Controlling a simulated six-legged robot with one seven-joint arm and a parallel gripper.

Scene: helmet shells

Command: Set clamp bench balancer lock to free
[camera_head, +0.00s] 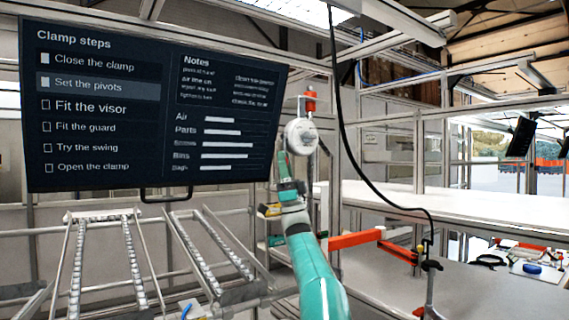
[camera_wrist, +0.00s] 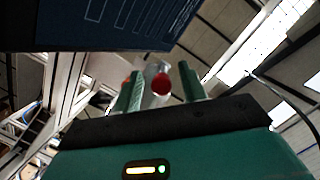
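The balancer (camera_head: 301,136) is a round white body hanging from the frame, with a red part (camera_head: 311,101) above it. I cannot tell the setting of its lock. My gripper (camera_head: 284,160) is raised on the teal arm, just below and left of the balancer in the head view. In the wrist view my gripper (camera_wrist: 160,73) has its two teal fingers apart. A pale cylindrical piece with a round red end (camera_wrist: 161,85) shows between them, seemingly beyond the tips; I see no clear contact. Another bit of red shows beside the left finger.
A dark screen (camera_head: 150,105) with "Set the pivots" highlighted stands left of the balancer. Roller rails (camera_head: 105,260) slope below it. A black cable (camera_head: 352,160) hangs right of the balancer. An orange bar (camera_head: 355,240) and a clamp stand (camera_head: 430,275) are at the bench.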

